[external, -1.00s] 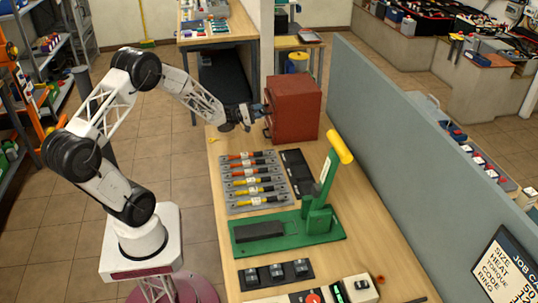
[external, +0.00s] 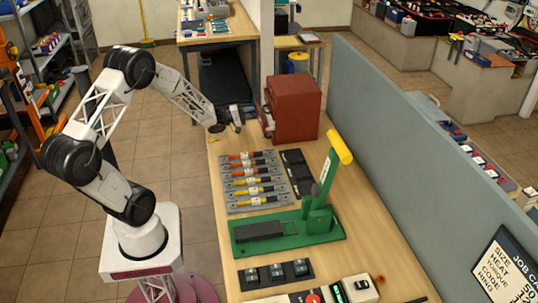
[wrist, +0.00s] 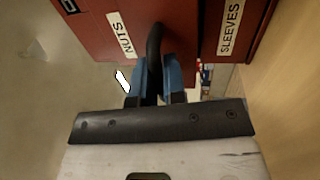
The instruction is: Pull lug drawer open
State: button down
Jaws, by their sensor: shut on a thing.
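The red cabinet (external: 296,108) stands at the far end of the bench. A red drawer front appears to stand out a little on its left side, by my gripper (external: 250,114). In the wrist view my gripper (wrist: 155,80) has its two blue fingers shut on a dark curved handle (wrist: 154,42). A third label is cut off at the top left. I cannot read a lug label, and the drawer's inside is hidden.
A grey rack (external: 229,205) of several coloured-handled tools lies nearer on the bench, beside a green press (external: 290,229) with a yellow-topped lever. A grey partition (external: 400,145) runs along the bench's right side. Open floor lies left of the bench.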

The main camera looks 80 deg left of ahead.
jog(key=s, duration=1.2)
jog(key=c, duration=1.2)
grip_release()
jog(key=shift+s+f, duration=0.2)
jog(key=shift+s, duration=1.05)
jog(key=shift+s+f, duration=0.25)
jog(key=shift+s, duration=1.05)
jog(key=shift+s+f, duration=0.2)
jog(key=shift+s, duration=1.05)
